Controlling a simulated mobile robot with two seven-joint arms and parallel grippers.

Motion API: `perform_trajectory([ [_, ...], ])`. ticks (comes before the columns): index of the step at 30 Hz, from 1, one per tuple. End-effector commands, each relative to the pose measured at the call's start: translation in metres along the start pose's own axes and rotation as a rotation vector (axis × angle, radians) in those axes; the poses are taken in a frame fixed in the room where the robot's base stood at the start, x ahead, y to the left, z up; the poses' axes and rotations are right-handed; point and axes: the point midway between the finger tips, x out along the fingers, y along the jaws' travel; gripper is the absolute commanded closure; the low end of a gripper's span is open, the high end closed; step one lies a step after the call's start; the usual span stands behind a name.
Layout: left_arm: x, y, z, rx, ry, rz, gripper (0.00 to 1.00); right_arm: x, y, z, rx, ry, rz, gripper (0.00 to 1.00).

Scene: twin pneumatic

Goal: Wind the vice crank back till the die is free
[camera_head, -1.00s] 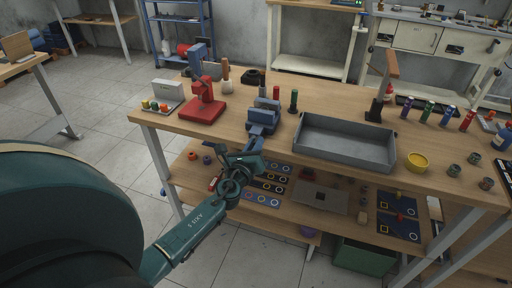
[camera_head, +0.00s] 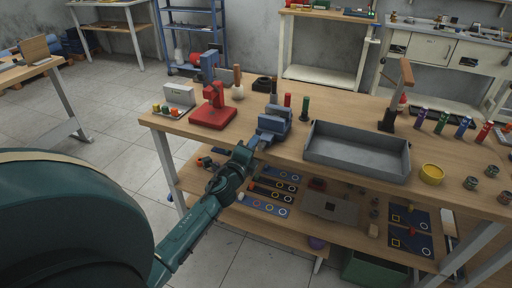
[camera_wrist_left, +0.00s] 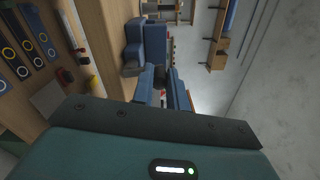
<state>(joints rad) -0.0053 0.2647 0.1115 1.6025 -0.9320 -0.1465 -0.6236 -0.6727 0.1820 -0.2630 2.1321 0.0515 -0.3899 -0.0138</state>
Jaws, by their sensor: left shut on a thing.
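The blue vice (camera_head: 273,125) stands at the front edge of the workbench in the head view. It also shows in the left wrist view (camera_wrist_left: 151,42). My left gripper (camera_head: 252,145) is at the front end of the vice, where the crank sits. In the left wrist view its two blue fingers (camera_wrist_left: 166,82) are closed in around a small dark part at the vice's front, which fits the crank. The crank itself is mostly hidden by the gripper. I cannot make out the die between the jaws. My right gripper is not in view.
A red press (camera_head: 212,108) is to the left. Red (camera_head: 287,100) and green (camera_head: 305,108) upright items stand behind the vice. A lower shelf holds mats and parts.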

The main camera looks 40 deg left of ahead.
Motion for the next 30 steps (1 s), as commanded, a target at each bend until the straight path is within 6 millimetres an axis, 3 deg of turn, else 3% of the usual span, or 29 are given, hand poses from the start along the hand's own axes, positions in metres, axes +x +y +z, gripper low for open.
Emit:
perform_trajectory([
  [13, -0.0002, 0.0068, 0.0096, -0.250, -0.001, 0.001, 1.00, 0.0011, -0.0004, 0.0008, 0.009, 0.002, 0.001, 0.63],
  [30, -0.0001, 0.0083, 0.0108, -0.293, -0.001, 0.002, 1.00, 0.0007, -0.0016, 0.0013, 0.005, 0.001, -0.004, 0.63],
])
